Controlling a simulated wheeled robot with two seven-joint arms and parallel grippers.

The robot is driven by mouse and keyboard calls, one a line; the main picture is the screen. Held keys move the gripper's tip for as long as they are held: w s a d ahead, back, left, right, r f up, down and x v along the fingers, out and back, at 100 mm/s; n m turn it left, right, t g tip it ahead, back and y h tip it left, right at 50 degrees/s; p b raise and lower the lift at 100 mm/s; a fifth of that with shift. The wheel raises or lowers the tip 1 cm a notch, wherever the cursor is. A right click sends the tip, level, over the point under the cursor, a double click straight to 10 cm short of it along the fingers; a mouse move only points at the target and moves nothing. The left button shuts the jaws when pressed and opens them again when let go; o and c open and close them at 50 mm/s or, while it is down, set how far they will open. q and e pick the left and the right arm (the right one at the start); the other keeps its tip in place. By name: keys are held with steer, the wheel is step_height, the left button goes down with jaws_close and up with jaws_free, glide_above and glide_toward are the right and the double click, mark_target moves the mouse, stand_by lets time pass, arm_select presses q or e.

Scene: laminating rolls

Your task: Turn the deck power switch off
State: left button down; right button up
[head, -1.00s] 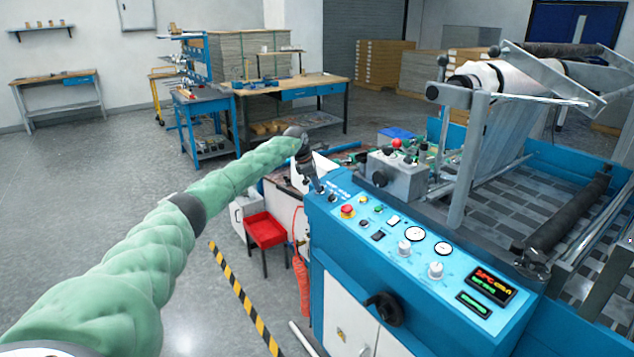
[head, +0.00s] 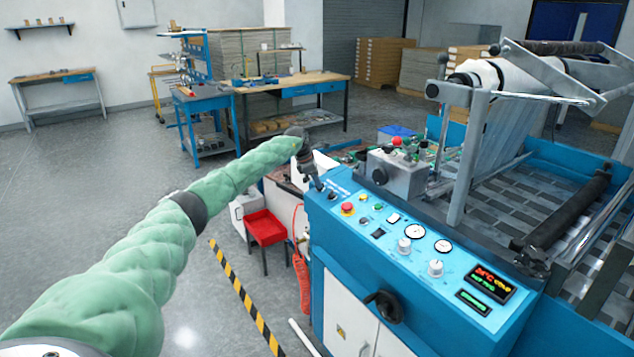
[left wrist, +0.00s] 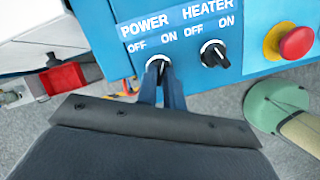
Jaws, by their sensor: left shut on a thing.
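The deck power switch (left wrist: 157,65) is a dark knob in a pale ring under the POWER label, with OFF to its left and ON to its right in the left wrist view. My left gripper (left wrist: 163,78) is shut on this knob, with its fingers at the panel face. They partly cover the knob, so I cannot tell which way it points. In the head view my left gripper (head: 318,184) reaches the near left corner of the blue control panel (head: 375,262). My right gripper is in neither view.
The black heater knob (left wrist: 214,53) sits just right of the power switch. A red emergency button (head: 347,209) is further along the panel. Gauges, dials and a lit display (head: 488,282) follow.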

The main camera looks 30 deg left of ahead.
arm_select(q)
steer(key=shift+f, duration=0.1)
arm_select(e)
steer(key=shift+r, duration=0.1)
arm_select(q)
steer(key=n, duration=0.2)
steer(key=shift+n+b, duration=0.3)
steer(key=shift+b, duration=0.05)
steer(key=shift+n+t+y, duration=0.3)
steer(key=shift+n, duration=0.6)
steer(key=shift+s+d+n, duration=0.1)
steer(key=shift+n, duration=0.8)
steer(key=n+y, duration=0.1)
steer(key=n, duration=0.1)
steer(key=shift+d+n+b, duration=0.1)
steer(key=shift+n+b, duration=0.2)
steer(key=shift+b, duration=0.05)
steer(key=shift+n+y, duration=0.3)
steer(key=shift+n, duration=1.1)
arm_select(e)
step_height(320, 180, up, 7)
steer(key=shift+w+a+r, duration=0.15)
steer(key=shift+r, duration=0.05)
arm_select(q)
steer(key=c, duration=1.5)
jaws_free()
